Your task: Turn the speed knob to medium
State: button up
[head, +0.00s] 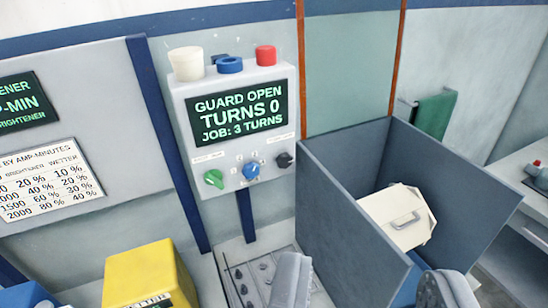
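A grey control box (182,140) on a post carries a screen (238,112) reading "GUARD OPEN, TURNS 0, JOB: 3 TURNS". Below the screen are a green knob (213,178), a blue knob (251,171) with small marks around it, and a black knob (285,160). The labels are too small to read, so I cannot tell for sure which is the speed knob; the blue one has a marked dial. My gripper (366,272) is open and empty at the bottom, its two grey fingers wide apart, below and right of the knobs and not touching them.
A grey open-topped bin (335,212) holds a cream barrel-like part with a handle (404,220). A yellow container (148,272) stands lower left. White, blue and red caps top the control box. A green towel (434,115) hangs at right. The space before the knobs looks clear.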

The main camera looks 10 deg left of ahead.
aim_at(284, 160)
jog(key=u, duration=1.6)
jog(key=k, duration=1)
jog(key=z, duration=1.1)
jog(key=i, duration=1)
jog(key=u, duration=0.05)
